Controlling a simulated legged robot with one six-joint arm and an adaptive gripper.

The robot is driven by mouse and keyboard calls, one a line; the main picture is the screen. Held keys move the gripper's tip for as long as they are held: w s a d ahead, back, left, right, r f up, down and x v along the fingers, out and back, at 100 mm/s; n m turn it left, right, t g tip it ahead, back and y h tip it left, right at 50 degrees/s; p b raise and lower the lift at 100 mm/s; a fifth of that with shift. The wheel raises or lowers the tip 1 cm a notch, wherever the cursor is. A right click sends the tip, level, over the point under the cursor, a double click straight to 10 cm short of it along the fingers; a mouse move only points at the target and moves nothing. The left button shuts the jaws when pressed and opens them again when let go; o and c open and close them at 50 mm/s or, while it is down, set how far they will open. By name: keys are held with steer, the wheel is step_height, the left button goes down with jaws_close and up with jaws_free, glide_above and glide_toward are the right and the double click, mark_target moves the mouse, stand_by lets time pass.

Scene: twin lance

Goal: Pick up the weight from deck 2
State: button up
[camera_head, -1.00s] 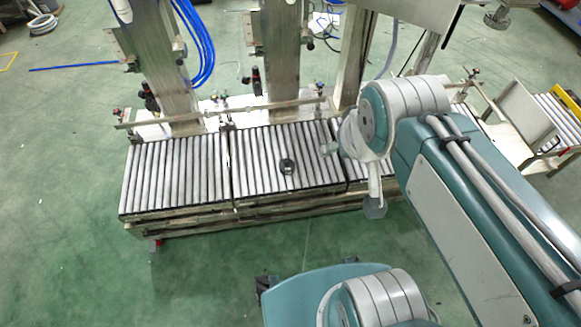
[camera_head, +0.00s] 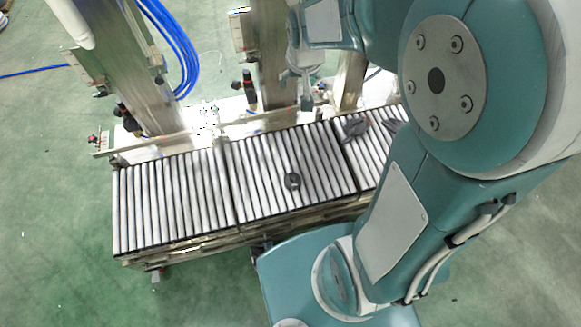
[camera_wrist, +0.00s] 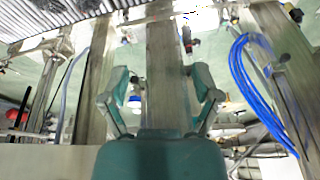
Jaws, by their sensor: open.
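The weight (camera_head: 293,181) is a small dark round piece with a lighter centre. It lies on the rollers of the middle roller deck (camera_head: 255,205) in the head view. My gripper (camera_wrist: 160,88) is open and empty in the wrist view, with its two teal fingers apart in front of a metal post. In the head view, my gripper (camera_head: 303,88) hangs from the arm at the top, behind the decks' back rail and well apart from the weight. The weight does not show in the wrist view.
A left roller deck (camera_head: 172,205) and a partly hidden right one (camera_head: 368,150) adjoin the middle deck. A dark grey shape on the right deck is unclear. Metal posts (camera_head: 265,55), a back rail (camera_head: 190,132) and blue hoses (camera_head: 178,45) stand behind. Green floor is open in front.

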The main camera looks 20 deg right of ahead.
steer(key=w+f+g, duration=0.1)
steer(key=w+f, duration=0.4)
steer(key=f, duration=0.5)
steer(key=m+g, duration=0.2)
steer(key=m, duration=0.1)
glide_above(293, 176)
step_height(293, 176, down, 35)
steer(key=f, duration=0.5)
steer(key=shift+s+f, duration=0.25)
steer(key=f, duration=0.5)
steer(key=shift+w, duration=0.25)
